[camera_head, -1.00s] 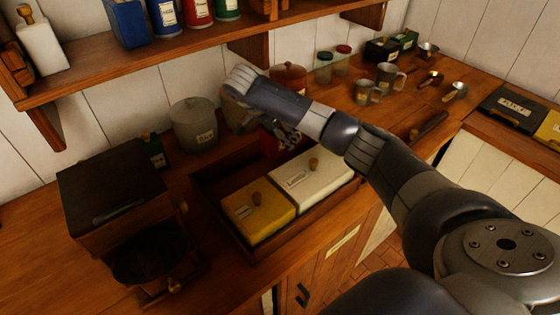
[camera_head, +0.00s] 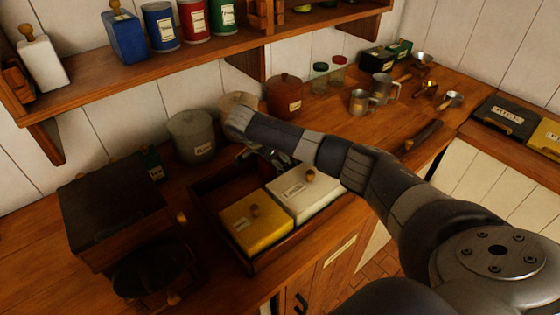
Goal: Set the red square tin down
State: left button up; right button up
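My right arm reaches in from the right across the counter. Its gripper (camera_head: 266,158) points down over the back of the dark wooden crate (camera_head: 222,240). The fingers are small, dark and partly covered by the wrist, so I cannot tell whether they are open or shut. The red square tin cannot be made out clearly; the wrist and shadow hide the place below the gripper. A yellow square tin (camera_head: 246,228) and a cream square tin (camera_head: 293,204) sit side by side in the crate's front. The crate's back left part looks dark and empty. My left gripper is out of view.
A grey lidded pot (camera_head: 190,142) and a brown-red pot (camera_head: 284,103) stand behind the crate. A dark box-shaped grinder (camera_head: 110,205) stands at left. Metal mugs (camera_head: 384,90) stand at back right. A shelf (camera_head: 170,68) with tins overhangs the counter's back.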

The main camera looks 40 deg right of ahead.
aim_at(264, 160)
dwell(0.3)
jog(key=shift+r, duration=0.2)
jog(key=b+v, duration=0.2)
jog(key=v, duration=0.4)
jog(key=shift+w+a+r, duration=0.1)
jog(key=shift+a, duration=0.1)
jog(key=p+v, duration=0.1)
jog(key=v, duration=0.1)
jog(key=p+v, duration=0.1)
jog(key=v, duration=0.2)
jog(key=shift+d+r, duration=0.1)
jog(key=shift+d, duration=0.15)
jog(key=shift+a+r, duration=0.2)
jog(key=shift+r, duration=0.05)
jog(key=shift+p, duration=0.35)
